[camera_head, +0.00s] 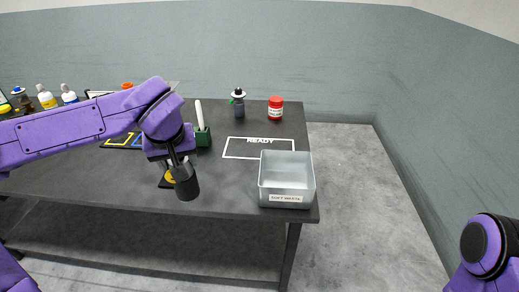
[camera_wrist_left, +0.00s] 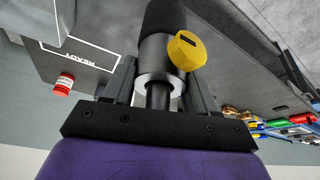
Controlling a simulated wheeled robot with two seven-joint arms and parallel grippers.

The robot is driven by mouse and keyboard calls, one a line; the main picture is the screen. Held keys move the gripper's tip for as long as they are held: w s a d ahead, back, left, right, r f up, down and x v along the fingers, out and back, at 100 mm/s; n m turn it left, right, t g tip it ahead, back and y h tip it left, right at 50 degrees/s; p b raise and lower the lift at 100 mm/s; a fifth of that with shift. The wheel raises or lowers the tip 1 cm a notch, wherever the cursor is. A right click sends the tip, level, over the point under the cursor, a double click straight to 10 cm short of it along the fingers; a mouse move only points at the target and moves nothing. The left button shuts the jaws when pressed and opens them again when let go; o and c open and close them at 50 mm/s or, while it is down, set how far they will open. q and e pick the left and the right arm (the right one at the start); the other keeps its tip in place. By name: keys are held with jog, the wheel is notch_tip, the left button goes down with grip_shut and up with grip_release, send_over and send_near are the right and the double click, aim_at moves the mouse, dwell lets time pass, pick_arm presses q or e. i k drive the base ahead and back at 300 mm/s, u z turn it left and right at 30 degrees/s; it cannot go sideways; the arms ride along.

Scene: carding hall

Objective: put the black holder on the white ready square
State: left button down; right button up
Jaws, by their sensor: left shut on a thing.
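My left gripper (camera_head: 180,162) is shut on the black holder (camera_head: 187,186), a dark cylinder held over the front part of the table. In the left wrist view the holder (camera_wrist_left: 162,20) sits between the fingers, with a silver collar, a dark stem and a yellow knob (camera_wrist_left: 187,50) on its side. The white ready square (camera_head: 245,150) is an outline on the table to the right of the gripper, marked READY. It also shows in the left wrist view (camera_wrist_left: 80,56). Nothing is seen standing in it. My right gripper is out of view; only part of that arm shows.
A grey metal bin (camera_head: 287,198) stands at the front right corner, hiding part of the square's near side. A green block with a white stick (camera_head: 202,134), a dark bottle (camera_head: 239,106) and a red jar (camera_head: 275,108) stand behind. Several bottles (camera_head: 47,98) are at left.

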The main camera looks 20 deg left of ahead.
aim_at(260, 147)
jog(key=i, duration=1)
